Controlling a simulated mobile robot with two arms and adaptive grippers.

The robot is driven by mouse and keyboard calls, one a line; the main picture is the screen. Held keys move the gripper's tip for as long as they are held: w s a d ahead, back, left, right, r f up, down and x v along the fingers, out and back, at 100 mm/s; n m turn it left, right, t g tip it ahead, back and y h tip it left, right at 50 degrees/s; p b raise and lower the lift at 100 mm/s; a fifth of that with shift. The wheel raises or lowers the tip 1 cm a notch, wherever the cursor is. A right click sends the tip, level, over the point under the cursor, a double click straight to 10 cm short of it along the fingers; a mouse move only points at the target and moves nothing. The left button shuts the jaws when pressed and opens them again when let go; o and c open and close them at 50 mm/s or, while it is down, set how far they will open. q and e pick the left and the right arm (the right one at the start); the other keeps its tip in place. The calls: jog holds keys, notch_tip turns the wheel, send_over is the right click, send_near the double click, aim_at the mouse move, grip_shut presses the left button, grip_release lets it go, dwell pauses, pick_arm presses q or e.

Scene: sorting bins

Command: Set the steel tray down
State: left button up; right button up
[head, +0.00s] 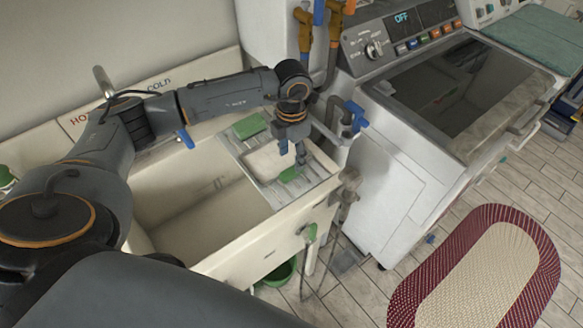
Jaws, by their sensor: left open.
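A grey, ribbed metal tray (312,177) lies across the right end of the cream sink (240,247), and I take it to be the steel tray. A pale recess shows in its middle. A green block (249,125) is at its back left, and a smaller green piece (289,174) is near its right middle. My left gripper (301,158) points down over the tray's right part, just behind the small green piece. It is open, with no object visible between its fingers. Whether its tips touch the tray cannot be told. My right gripper is not in view.
The sink basin left of the tray is empty. A white appliance (395,180) with a dark glass top stands close on the right. Pipes with blue handles (356,115) rise behind the tray. A red-bordered rug (480,275) lies on the floor.

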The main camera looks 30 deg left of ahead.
pick_arm(q)
notch_tip(320, 180, up, 6)
jog(key=b, duration=0.1)
jog(key=shift+r, duration=0.15)
dwell(0.5)
